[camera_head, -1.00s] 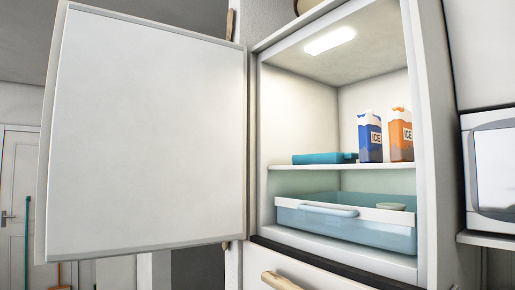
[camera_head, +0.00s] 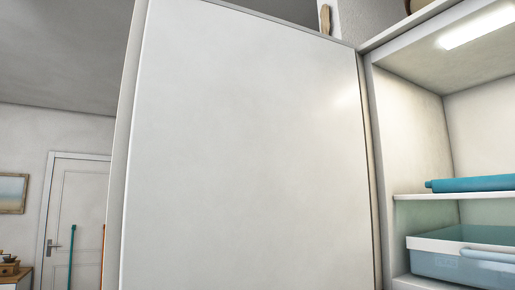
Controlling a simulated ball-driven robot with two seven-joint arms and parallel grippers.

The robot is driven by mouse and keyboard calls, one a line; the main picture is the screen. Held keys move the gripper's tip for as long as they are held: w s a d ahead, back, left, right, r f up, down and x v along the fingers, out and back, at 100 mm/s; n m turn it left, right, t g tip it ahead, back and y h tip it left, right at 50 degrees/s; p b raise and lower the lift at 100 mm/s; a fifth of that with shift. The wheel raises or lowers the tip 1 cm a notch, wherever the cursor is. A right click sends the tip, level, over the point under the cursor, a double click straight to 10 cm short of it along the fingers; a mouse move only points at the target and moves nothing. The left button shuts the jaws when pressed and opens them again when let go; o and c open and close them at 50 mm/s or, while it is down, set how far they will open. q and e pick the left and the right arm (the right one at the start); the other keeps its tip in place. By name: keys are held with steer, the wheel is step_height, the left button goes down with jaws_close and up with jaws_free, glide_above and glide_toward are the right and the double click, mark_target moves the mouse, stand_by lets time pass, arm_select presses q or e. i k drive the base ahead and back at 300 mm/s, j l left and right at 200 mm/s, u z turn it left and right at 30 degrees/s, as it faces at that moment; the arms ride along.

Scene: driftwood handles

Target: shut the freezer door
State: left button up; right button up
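The white freezer door (camera_head: 245,150) stands wide open and fills the middle of the head view, its inner face toward me. Its hinge side is at the right, against the freezer cabinet (camera_head: 380,180). Its free edge is at the left, and its lower edge is out of the picture. The lit compartment shows at the right, with a teal flat box (camera_head: 475,184) on the shelf (camera_head: 425,196) and a clear blue drawer (camera_head: 450,262) below. The door's outer side and handle are hidden. Neither of my grippers is in view.
Behind the door at the left are a white room door (camera_head: 75,205), a teal pole (camera_head: 71,255) and an orange pole (camera_head: 103,255). A low cabinet (camera_head: 14,282) with a small wooden object (camera_head: 9,266) stands at the lower left. A framed picture (camera_head: 12,193) hangs above it.

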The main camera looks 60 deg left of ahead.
mark_target(239, 161)
steer(key=j+z, duration=0.1)
steer(key=j, duration=0.35)
steer(key=k+j+z, duration=0.1)
steer(key=j, duration=0.4)
steer(key=k+j+z, duration=0.1)
steer(key=j, duration=0.35)
steer(key=j+z, duration=0.1)
steer(key=j, duration=0.35)
steer(key=k+j+z, duration=0.1)
steer(key=j, duration=0.35)
steer(key=k+j+z, duration=0.1)
steer(key=j, duration=0.35)
steer(key=k+j+z, duration=0.1)
steer(key=k+j, duration=0.15)
steer(key=j, duration=0.2)
